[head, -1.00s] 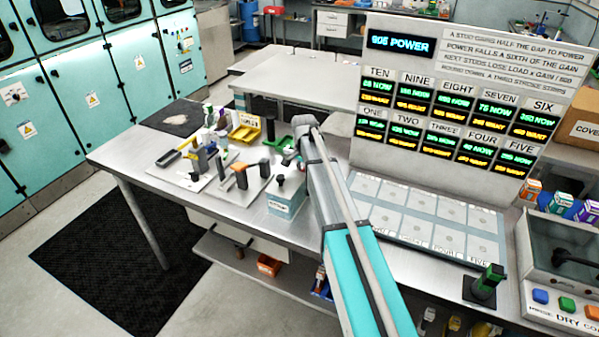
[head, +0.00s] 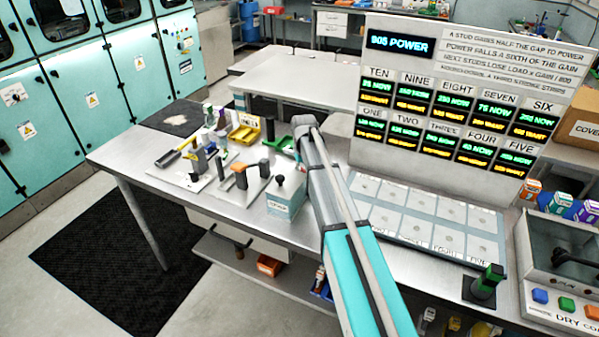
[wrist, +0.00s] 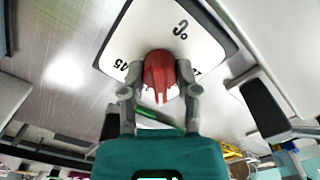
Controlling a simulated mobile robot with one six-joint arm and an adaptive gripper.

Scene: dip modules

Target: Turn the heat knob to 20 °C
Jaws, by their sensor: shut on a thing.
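The red heat knob (wrist: 158,72) shows in the wrist view, on a white dial plate (wrist: 150,25) with a dark edge. A "°C" mark and a "45" appear on the plate, turned over in the picture. My gripper (wrist: 157,84) has one finger on each side of the knob and is shut on it. Other scale marks are mostly hidden by the fingers and knob, and I cannot read the knob's setting. In the head view my arm hides the knob and the gripper.
The metal bench (head: 130,155) carries several lever fixtures (head: 235,178) and a pale box with a black ball handle (head: 285,200) left of my arm. A yellow tray (head: 243,134) lies behind them. A display board (head: 455,45) stands to the right. In the wrist view a dark block (wrist: 262,108) is close on the right.

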